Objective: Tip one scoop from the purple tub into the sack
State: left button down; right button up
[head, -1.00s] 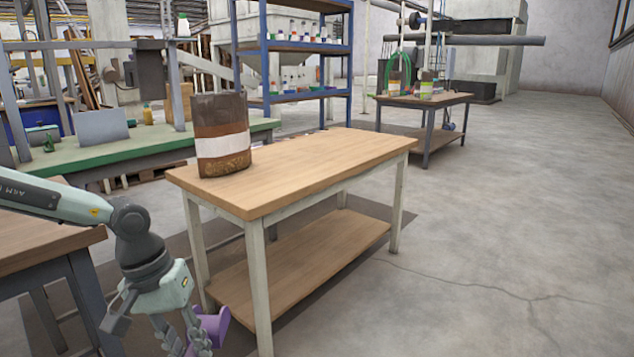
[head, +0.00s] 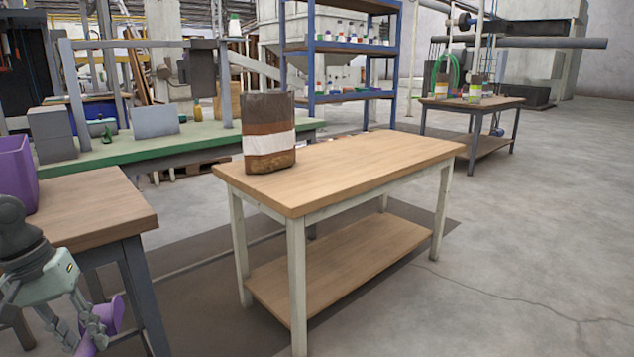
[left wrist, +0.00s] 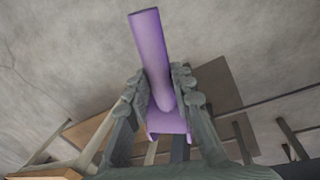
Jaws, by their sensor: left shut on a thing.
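My left gripper (head: 90,325) is at the lower left of the head view, below the top of the near left table and beside its leg. It is shut on a purple scoop (head: 106,318). In the left wrist view the purple scoop (left wrist: 150,55) sits between both fingers, its long part pointing up the picture. I cannot tell whether the scoop holds pellets. The purple tub (head: 16,172) stands on the left table, cut by the picture edge; its inside is hidden. The brown sack (head: 268,117) with a white band stands upright on the middle table. My right gripper is not in view.
The wooden middle table (head: 370,160) has a bare top right of the sack. A gap of floor lies between it and the left table (head: 100,205). A green bench (head: 200,138) and a blue shelf (head: 345,47) stand behind. Open floor lies to the right.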

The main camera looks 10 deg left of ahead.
pick_arm(q)
jog(key=w+d+f+m, duration=0.1)
jog(key=w+d+m, duration=0.1)
jog(key=d, duration=1)
jog(key=w+d+m+g, duration=0.1)
jog(key=w+d+m, duration=0.2)
jog(key=d, duration=0.9)
jog(key=shift+d+f+m, duration=0.15)
jog(key=shift+f+m, duration=0.25)
